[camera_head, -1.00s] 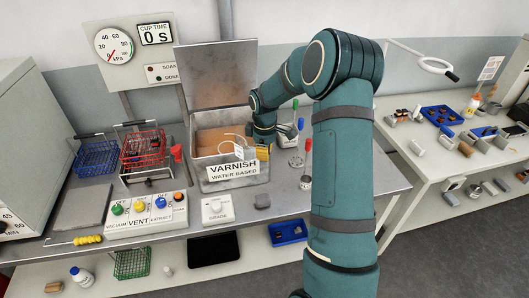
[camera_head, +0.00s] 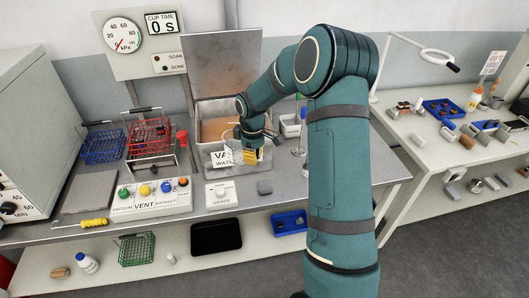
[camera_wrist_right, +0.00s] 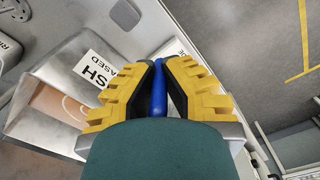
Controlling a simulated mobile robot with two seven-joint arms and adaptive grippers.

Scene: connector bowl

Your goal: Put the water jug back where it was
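My right gripper (camera_head: 249,152) is at the front of the varnish tank (camera_head: 203,128), partly in front of its white label. In the right wrist view its yellow fingers (camera_wrist_right: 157,75) close around a blue bar (camera_wrist_right: 159,92), which looks like the water jug's handle. The jug's body cannot be clearly made out; the gripper and fingers hide much of that spot. The tank's brown liquid (camera_wrist_right: 62,104) shows at the left of the wrist view. My left gripper is not in view.
A grey block (camera_head: 265,187) and the grade box (camera_head: 221,195) stand at the bench's front. A red basket (camera_head: 150,138) stands left of the tank and a white tub (camera_head: 290,125) right of it. My right arm hides the bench's right part.

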